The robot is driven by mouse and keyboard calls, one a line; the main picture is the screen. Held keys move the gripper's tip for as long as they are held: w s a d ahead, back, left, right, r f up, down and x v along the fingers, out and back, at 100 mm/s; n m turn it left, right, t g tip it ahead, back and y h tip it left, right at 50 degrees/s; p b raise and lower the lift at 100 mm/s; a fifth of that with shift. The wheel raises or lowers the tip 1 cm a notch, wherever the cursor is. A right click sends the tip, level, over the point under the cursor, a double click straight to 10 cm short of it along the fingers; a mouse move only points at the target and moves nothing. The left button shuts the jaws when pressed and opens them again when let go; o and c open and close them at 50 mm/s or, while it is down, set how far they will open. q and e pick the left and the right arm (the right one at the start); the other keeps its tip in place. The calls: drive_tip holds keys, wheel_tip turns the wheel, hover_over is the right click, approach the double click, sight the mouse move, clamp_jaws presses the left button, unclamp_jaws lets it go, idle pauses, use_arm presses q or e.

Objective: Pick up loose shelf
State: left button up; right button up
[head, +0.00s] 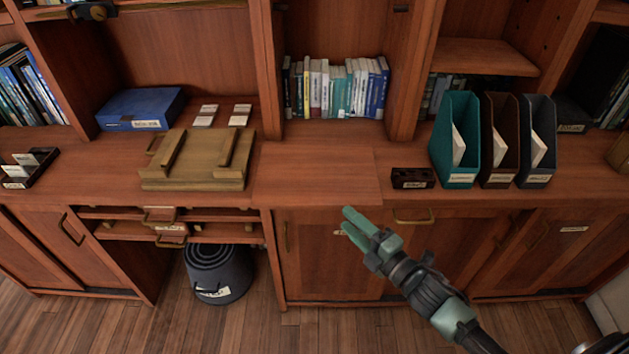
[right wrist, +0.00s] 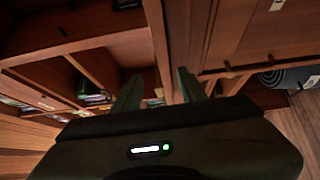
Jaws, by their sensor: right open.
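A flat reddish-brown board (head: 316,174), which looks like the loose shelf, lies on the counter in the middle of the head view. Its front edge is near the counter's front edge. My right gripper (head: 347,221) has green fingers and is in front of and just below the board's front right part in the picture. It appears apart from the board. In the right wrist view the two fingers (right wrist: 160,92) stand apart with nothing clearly held between them.
A wooden stand (head: 190,182) is left of the board. A small dark block (head: 412,178) and a teal magazine file (head: 457,145) stand to its right. Books (head: 335,88) fill the cubby behind.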

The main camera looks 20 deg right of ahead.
sight(334, 207)
drive_tip(key=x, duration=0.7)
drive_tip(key=shift+w+f+p, duration=0.15)
drive_tip(key=shift+f+p, duration=0.2)
drive_tip(key=shift+p, duration=0.05)
drive_tip(key=shift+d, duration=0.1)
clamp_jaws()
idle(0.6)
drive_tip(key=shift+r, duration=0.2)
